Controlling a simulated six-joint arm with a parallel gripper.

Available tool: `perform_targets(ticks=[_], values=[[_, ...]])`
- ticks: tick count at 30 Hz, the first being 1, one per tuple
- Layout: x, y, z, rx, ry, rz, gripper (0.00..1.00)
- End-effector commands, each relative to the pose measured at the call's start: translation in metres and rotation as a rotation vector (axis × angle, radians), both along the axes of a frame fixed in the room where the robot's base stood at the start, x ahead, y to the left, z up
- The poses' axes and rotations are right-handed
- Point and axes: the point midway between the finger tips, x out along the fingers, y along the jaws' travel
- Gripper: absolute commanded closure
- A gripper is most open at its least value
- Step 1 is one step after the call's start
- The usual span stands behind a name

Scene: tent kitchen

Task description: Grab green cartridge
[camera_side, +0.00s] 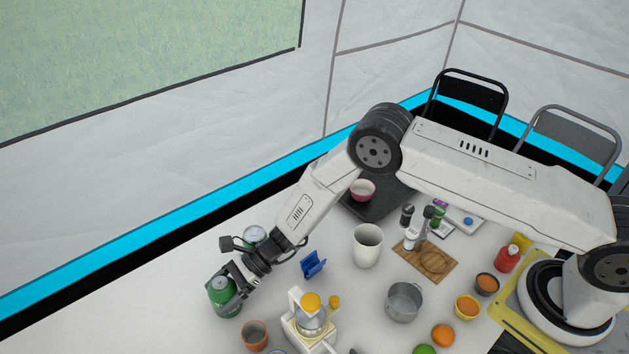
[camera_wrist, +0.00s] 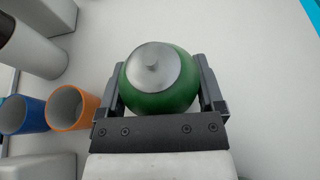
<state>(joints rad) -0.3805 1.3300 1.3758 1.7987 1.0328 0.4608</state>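The green cartridge (camera_side: 224,297) is a rounded green canister at the left end of the table in the side view. In the wrist view the cartridge (camera_wrist: 158,88) shows its grey metal top with a small knob, centred in front of the palm. My gripper (camera_wrist: 161,85) has one black finger on each side of it, both very close to its sides. Whether the fingers press on it is not clear. In the side view my gripper (camera_side: 226,284) reaches down over the cartridge and hides part of it.
An orange-brown cup (camera_side: 254,335) stands close to the right of the cartridge. A juicer (camera_side: 310,320), a blue holder (camera_side: 313,264) and a white cup (camera_side: 367,245) stand further right. A round-faced item (camera_side: 254,235) is behind my wrist. The table left of the cartridge is clear.

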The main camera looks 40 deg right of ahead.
Motion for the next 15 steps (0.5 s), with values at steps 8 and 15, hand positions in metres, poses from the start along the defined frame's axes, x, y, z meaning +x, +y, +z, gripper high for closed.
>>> perform_targets(ticks=[8, 15], values=[[0.0002, 0.0001, 0.0006, 0.001, -0.001, 0.0, 0.88], [0.0003, 0.0001, 0.0017, 0.001, -0.001, 0.0, 0.88]])
